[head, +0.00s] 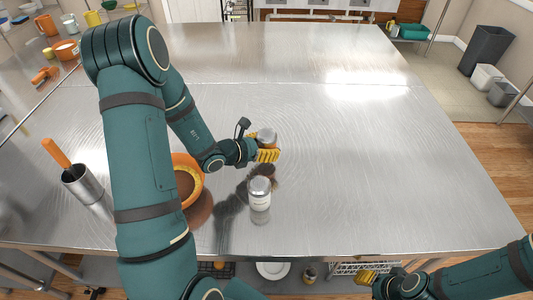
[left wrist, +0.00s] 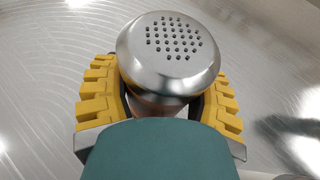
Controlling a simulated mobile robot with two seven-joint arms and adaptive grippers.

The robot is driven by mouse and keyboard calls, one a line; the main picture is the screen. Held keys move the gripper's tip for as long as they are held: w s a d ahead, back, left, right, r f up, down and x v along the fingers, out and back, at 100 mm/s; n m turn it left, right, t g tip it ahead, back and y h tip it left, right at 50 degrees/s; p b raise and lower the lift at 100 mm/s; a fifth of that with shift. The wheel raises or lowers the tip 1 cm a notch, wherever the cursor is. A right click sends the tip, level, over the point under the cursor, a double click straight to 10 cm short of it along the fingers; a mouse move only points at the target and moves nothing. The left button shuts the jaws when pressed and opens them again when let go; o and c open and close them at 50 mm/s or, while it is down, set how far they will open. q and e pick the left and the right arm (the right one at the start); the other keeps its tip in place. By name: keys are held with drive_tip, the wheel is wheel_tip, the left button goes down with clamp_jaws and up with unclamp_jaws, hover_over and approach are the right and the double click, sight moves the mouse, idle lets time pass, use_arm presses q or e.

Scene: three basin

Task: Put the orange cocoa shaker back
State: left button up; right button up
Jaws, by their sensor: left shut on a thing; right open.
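My left gripper (head: 268,155) has its yellow fingers shut around a shaker (head: 267,135) with a domed metal lid. In the left wrist view the shaker's perforated lid (left wrist: 170,50) sits between both finger pads, with a little orange-brown body under it. Most of its body is hidden by the fingers. I cannot tell whether its base touches the steel table (head: 350,170). A second shaker (head: 260,195), with a pale label and metal lid, stands upright on the table just in front. My right gripper (head: 367,278) is open, low at the table's front edge, away from both shakers.
An orange bowl (head: 197,170) with brown contents stands left of the shakers, partly behind my left arm. A metal cup (head: 83,190) with an orange-handled tool stands further left. Crockery including an orange bowl (head: 66,50) lies at the far left. The table's right half is clear.

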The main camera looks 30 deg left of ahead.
use_arm(q)
drive_tip(key=shift+f, duration=1.5)
drive_tip(key=shift+f+b, duration=0.15)
drive_tip(key=shift+b, duration=0.2)
drive_tip(key=o, duration=1.3)
